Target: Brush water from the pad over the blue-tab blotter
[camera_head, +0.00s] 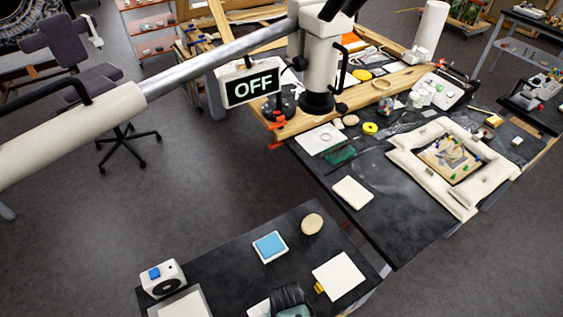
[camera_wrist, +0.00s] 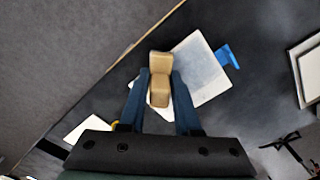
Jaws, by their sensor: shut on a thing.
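My gripper (camera_wrist: 160,80) is shut on a tan, block-like brush (camera_wrist: 160,63), held upright between the two fingers in the wrist view. The blue-tab blotter (camera_wrist: 207,68) lies beneath and beside it, a pale sheet with a blue tab (camera_wrist: 227,56) at its right. Part of its surface looks greyer. The brush overlaps its left part; whether they touch I cannot tell. In the head view my gripper (camera_head: 290,302) is at the bottom edge and hides the brush. A blue pad (camera_head: 270,246) sits in a white tray on the dark table.
A yellow-tab blotter (camera_head: 339,276) lies right of my gripper. A round tan disc (camera_head: 312,224) is behind it. A white box with a blue button (camera_head: 162,278) and a pale tray (camera_head: 181,303) stand left. An "OFF" sign (camera_head: 252,86) hangs near the back bench.

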